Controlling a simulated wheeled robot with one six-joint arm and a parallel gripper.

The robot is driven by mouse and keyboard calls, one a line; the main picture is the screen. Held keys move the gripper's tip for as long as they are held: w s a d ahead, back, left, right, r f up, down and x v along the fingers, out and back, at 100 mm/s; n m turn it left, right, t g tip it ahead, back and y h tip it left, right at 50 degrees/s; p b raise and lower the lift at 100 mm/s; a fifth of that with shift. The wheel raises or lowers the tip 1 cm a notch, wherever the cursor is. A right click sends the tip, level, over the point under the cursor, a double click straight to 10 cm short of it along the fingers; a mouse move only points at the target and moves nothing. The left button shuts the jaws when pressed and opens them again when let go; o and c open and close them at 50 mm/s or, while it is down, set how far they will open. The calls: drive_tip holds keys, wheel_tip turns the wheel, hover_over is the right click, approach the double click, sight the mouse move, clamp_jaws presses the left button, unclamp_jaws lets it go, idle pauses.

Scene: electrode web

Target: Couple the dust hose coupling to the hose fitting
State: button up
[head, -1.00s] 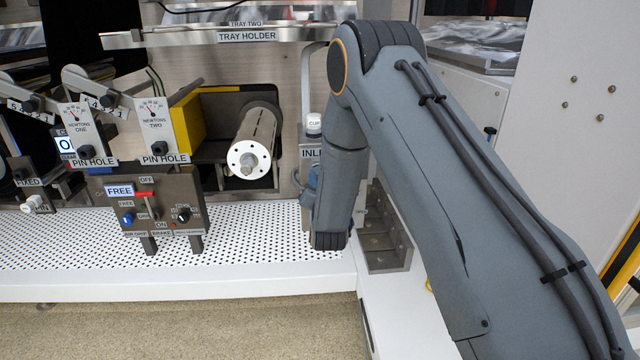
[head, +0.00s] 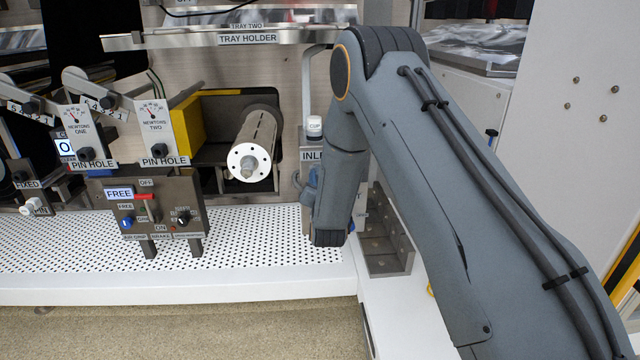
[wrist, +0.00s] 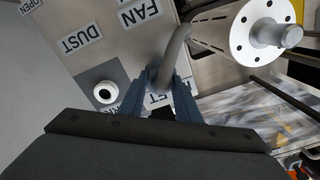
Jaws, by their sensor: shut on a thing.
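In the wrist view, the blue fingers of my gripper (wrist: 160,84) are closed around the lower end of a curved grey hose (wrist: 174,50). The dust hose coupling at that end is mostly hidden between the fingers. A white ring with a dark centre, which looks like the hose fitting (wrist: 105,92), sits on a dark grey plate to the left of the fingers, near the DUST label (wrist: 80,40). The held end is apart from this ring. In the head view my forearm and wrist hide most of the gripper; only a bit of blue (head: 311,184) shows beside the INLET panel.
A white-faced roller (head: 249,160) projects left of my arm. A white cap labelled CUP (head: 314,125) is close to my wrist. A control box (head: 160,213) stands on the perforated bench (head: 270,255). An angle bracket (head: 385,250) stands right of my wrist.

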drive_tip(key=shift+w, duration=0.25)
drive_tip(key=o, duration=1.3)
drive_tip(key=shift+c, duration=0.2)
drive_tip(key=s+p, duration=0.1)
drive_tip(key=s, duration=0.7)
drive_tip(key=shift+w, duration=0.1)
